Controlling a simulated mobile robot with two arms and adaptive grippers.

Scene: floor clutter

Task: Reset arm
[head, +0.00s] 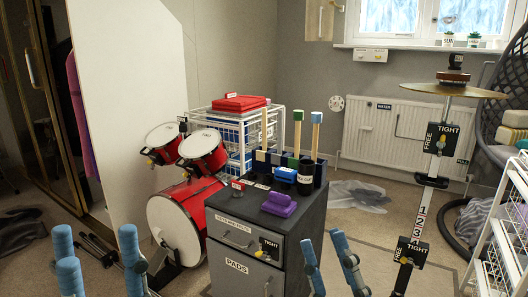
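My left gripper (95,232) is at the lower left of the head view. Its blue fingers point up and stand apart, with floor visible between them and nothing held. My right gripper (322,238) is at the bottom, right of the grey cabinet (236,262). Its blue fingers also stand apart and nothing shows between them. The lower parts of both grippers are cut off by the frame's bottom edge.
A red drum kit (175,224) stands between my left gripper and the cabinet. A purple object (279,205) and upright sticks are on the cabinet top. A cymbal stand (424,195) and white shelf trolley (508,235) stand right. Clear plastic (357,195) lies on the floor.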

